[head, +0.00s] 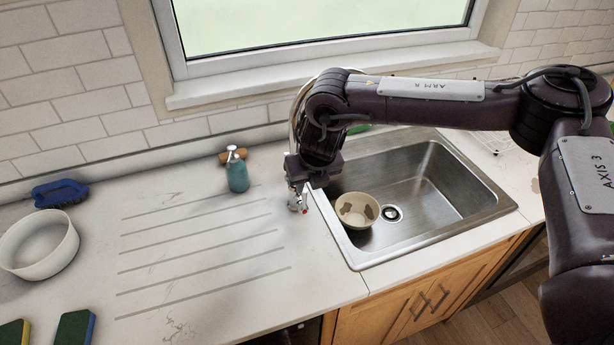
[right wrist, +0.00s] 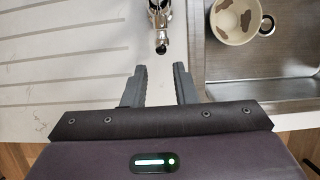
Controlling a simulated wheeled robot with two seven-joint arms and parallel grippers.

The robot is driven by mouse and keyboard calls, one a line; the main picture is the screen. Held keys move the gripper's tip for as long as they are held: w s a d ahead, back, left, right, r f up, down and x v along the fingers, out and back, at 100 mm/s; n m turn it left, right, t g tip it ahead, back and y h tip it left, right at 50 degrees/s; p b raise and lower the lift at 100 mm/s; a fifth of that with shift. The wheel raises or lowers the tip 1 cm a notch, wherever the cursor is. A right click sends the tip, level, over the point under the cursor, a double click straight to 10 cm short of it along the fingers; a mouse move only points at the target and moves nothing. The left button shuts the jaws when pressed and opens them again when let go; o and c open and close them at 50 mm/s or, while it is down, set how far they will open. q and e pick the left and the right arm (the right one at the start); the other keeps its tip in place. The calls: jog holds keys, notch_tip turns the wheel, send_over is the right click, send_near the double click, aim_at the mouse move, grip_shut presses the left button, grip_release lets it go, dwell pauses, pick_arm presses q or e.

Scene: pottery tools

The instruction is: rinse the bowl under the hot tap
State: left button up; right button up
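The cream bowl with brown patches (head: 357,211) sits upright inside the steel sink (head: 470,213), left of the drain. It also shows at the top right of the right wrist view (right wrist: 237,20). The chrome tap (head: 297,203), with a small red mark, stands at the sink's left edge. My right arm hides much of it in the head view. In the right wrist view the tap (right wrist: 160,22) lies just beyond my right gripper (right wrist: 160,72). Its fingers are apart with nothing between them. I see no running water. My left gripper is not in view.
A teal soap bottle (head: 237,174) stands on the counter left of the tap. A white bowl (head: 40,262), a blue brush (head: 60,193) and sponges (head: 75,329) lie at the far left. The grooved counter (head: 200,240) between is clear. The window wall bounds the back.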

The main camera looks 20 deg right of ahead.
aim_at(306, 195)
jog(key=b+x, duration=0.5)
jog(key=x, duration=0.1)
jog(key=shift+w+d+f, duration=0.15)
jog(key=shift+f, duration=0.25)
